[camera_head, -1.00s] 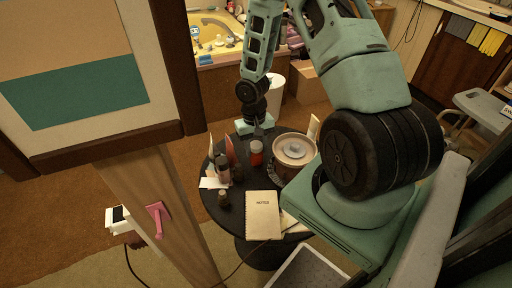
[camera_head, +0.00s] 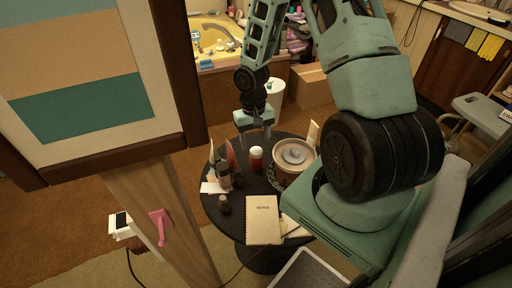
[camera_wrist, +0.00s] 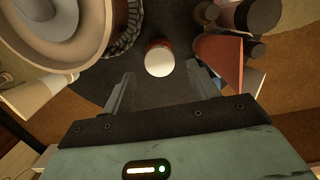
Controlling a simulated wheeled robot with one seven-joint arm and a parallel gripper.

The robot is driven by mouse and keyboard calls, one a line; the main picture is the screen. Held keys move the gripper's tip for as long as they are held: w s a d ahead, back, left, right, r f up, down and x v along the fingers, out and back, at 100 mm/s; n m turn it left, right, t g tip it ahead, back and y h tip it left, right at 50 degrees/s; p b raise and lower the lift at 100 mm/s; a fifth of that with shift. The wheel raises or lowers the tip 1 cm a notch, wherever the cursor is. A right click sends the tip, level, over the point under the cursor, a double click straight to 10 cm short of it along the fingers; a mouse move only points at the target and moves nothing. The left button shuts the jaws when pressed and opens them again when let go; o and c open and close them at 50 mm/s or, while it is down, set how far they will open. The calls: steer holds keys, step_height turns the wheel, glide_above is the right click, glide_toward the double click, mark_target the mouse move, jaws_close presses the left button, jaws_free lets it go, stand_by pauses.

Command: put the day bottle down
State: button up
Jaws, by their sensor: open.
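A red bottle with a white cap, which I take to be the day bottle, stands upright on the round black table (camera_head: 222,207). The bottle (camera_head: 256,159) is near the table's far side. In the wrist view its white cap (camera_wrist: 159,62) lies just beyond and between my fingertips. My gripper (camera_head: 255,140) is open and empty above and behind the bottle, apart from it. In the wrist view its two fingers (camera_wrist: 160,80) are spread wide. I cannot read the bottle's label.
A round lidded pot (camera_head: 293,157) stands right of the bottle. Darker bottles (camera_head: 223,175) and a folded red card (camera_head: 232,157) are to its left. A notebook (camera_head: 263,219) lies at the front.

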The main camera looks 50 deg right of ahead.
mark_target(256, 150)
step_height(256, 150, up, 6)
steer(key=p, duration=0.1)
steer(key=shift+w+d, duration=0.2)
steer(key=shift+w, duration=0.1)
steer(key=o, duration=0.3)
steer(key=shift+r, duration=0.3)
steer(key=d+r+m+y+b, duration=0.2)
steer(key=d+r+m+b, duration=0.15)
steer(key=m, duration=0.75)
steer(key=shift+t, duration=0.4)
steer(key=b+x, duration=0.1)
steer(key=x, duration=0.4)
steer(key=b+x, duration=0.2)
steer(key=x, duration=0.4)
steer(key=b+x, duration=0.1)
steer(key=x, duration=0.5)
steer(key=shift+s+a, duration=0.3)
steer(key=shift+a, duration=0.15)
steer(key=c, duration=1.3)
